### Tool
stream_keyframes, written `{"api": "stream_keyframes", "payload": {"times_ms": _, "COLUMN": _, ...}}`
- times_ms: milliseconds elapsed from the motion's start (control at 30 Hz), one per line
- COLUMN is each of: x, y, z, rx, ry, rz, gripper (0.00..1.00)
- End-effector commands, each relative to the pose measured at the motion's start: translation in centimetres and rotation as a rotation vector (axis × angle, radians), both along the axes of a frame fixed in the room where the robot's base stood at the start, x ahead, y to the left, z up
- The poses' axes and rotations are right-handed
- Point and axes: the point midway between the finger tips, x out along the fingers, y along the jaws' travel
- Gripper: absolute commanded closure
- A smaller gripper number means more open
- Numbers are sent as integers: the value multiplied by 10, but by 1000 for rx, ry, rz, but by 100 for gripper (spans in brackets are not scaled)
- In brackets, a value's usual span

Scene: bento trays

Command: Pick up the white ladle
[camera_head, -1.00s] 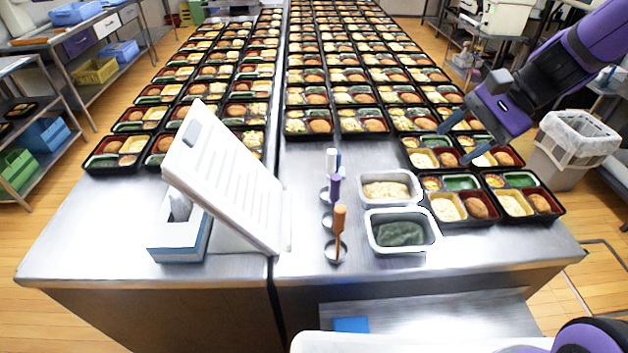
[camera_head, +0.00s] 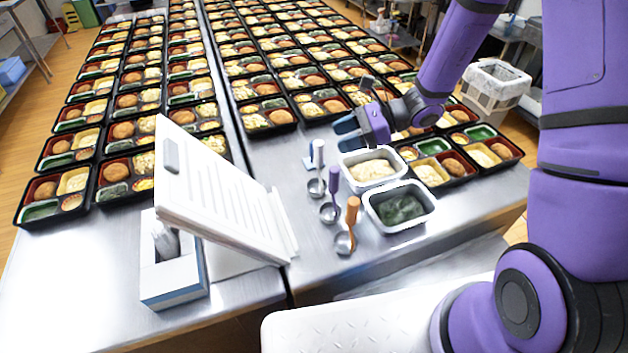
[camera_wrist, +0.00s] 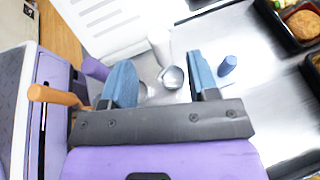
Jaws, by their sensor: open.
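The white ladle (camera_head: 318,153) stands with its handle up on the steel counter, at the far end of a short row of ladles. In the wrist view its white handle (camera_wrist: 159,42) and round metal bowl show between and beyond my fingers. My gripper (camera_head: 343,135) is open and empty, just right of and close to the white handle in the head view. In the wrist view my gripper (camera_wrist: 160,64) has its two blue fingers spread to either side of the ladle. I cannot tell whether they touch it.
A purple ladle (camera_head: 333,184) and an orange ladle (camera_head: 352,213) stand nearer in the row. Tubs of pale food (camera_head: 374,184) and dark green food (camera_head: 431,211) are right of them. A white slanted panel (camera_head: 250,215) stands left. A small blue cylinder (camera_wrist: 228,65) is close to my right finger.

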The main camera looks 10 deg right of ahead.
Motion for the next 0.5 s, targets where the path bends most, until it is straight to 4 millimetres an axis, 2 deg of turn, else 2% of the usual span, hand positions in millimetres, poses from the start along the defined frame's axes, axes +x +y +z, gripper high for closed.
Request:
{"api": "stream_keyframes", "payload": {"times_ms": 100, "x": 0, "y": 17, "z": -7, "rx": 0, "ry": 2, "rz": 3, "gripper": 46}}
{"api": "stream_keyframes", "payload": {"times_ms": 367, "x": 1, "y": 34, "z": -14, "rx": 0, "ry": 0, "rz": 3, "gripper": 46}}
{"api": "stream_keyframes", "payload": {"times_ms": 500, "x": 2, "y": 50, "z": -21, "rx": -1, "ry": 2, "rz": 5, "gripper": 46}}
